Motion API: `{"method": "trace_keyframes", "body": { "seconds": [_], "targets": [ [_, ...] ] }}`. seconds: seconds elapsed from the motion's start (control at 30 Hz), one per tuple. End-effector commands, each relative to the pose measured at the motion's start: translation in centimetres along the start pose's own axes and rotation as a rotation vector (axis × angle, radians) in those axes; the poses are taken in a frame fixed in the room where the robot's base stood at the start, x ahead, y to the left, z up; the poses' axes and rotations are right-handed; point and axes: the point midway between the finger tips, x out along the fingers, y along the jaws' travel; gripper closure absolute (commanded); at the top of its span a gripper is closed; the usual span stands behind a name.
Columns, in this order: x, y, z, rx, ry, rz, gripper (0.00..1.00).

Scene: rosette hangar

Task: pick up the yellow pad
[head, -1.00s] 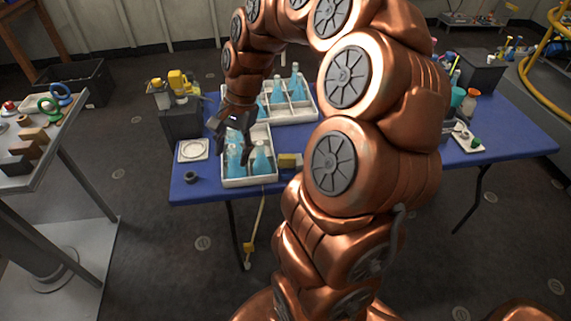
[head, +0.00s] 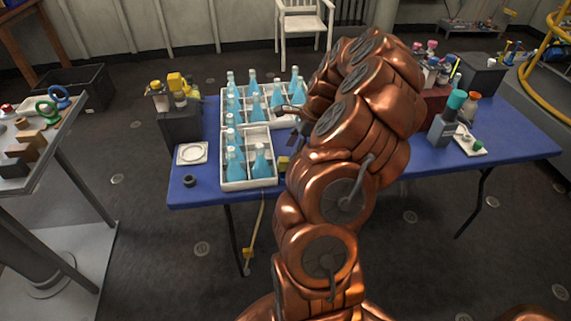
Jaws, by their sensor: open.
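A small yellow block that looks like the yellow pad (head: 283,163) lies on the blue table (head: 205,191), just right of the white bottle crate (head: 249,185). My arm hides its right part. My gripper (head: 287,116) is above and beyond it, near the right side of the crates, partly hidden by my arm. Its dark fingers point left and are apart. I see nothing held between them.
Several blue bottles (head: 261,162) stand upright in the crates, close to my gripper. A dark bin (head: 181,124) and a white square dish (head: 192,153) are on the left. A yellow cord with a yellow piece (head: 248,253) hangs off the front edge.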

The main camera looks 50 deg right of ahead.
Motion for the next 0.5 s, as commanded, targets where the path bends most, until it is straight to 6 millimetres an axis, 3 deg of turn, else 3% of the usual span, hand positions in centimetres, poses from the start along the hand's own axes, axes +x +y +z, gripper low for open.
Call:
{"method": "trace_keyframes", "body": {
  "seconds": [0.23, 0.5],
  "targets": [
    [1.6, 0.5, 0.4, -0.003, -0.002, 0.003, 0.44],
    [4.9, 0.8, 0.7, -0.003, -0.001, 0.002, 0.44]
  ]
}}
